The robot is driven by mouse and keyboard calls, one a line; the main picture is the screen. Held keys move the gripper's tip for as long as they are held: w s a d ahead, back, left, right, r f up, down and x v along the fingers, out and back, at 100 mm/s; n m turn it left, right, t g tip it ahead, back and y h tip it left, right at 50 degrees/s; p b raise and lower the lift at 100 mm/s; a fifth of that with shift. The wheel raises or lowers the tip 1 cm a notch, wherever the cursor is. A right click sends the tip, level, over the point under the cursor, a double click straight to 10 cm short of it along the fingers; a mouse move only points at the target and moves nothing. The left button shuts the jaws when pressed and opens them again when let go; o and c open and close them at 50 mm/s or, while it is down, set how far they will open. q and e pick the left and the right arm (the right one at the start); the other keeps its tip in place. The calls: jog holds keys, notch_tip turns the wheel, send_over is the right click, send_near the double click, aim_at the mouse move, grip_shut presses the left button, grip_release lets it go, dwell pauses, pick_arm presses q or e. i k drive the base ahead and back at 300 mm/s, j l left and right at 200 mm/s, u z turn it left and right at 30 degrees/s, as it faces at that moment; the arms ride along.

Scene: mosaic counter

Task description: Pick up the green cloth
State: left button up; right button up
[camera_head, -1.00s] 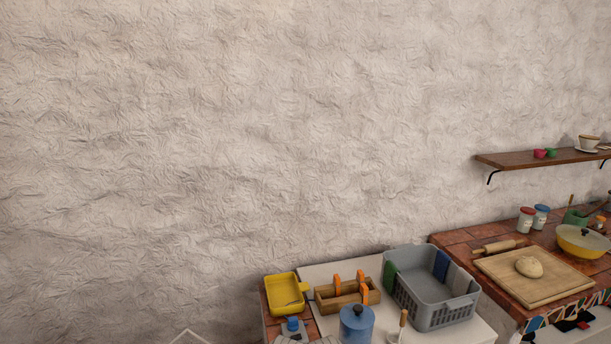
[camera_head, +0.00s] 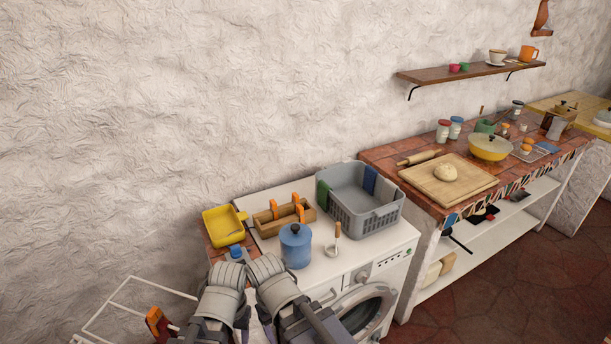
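The green cloth (camera_head: 323,194) hangs over the left wall of a grey plastic basket (camera_head: 370,220), which stands on top of a white washing machine (camera_head: 405,234). Only a small part of the cloth shows. A blue cloth (camera_head: 370,180) hangs over the basket's far wall, apart from the green one. Two grey arm parts of mine rise at the bottom, left of and nearer than the basket. I cannot make out fingers on either one, and neither arm touches the cloth.
A blue lidded canister (camera_head: 296,246) and a wooden-handled utensil (camera_head: 336,236) stand in front of the basket. A wooden caddy (camera_head: 270,220) and a yellow dish (camera_head: 224,226) are to its left. The tiled counter (camera_head: 385,156) with a cutting board (camera_head: 437,186) is to its right.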

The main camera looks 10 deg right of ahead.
aim_at(323, 188)
jog(key=i+l+u, duration=0.15)
jog(key=l, duration=0.25)
jog(key=i+l+u, duration=0.15)
jog(key=l, duration=0.2)
jog(key=l+u, duration=0.15)
jog(key=l, duration=0.25)
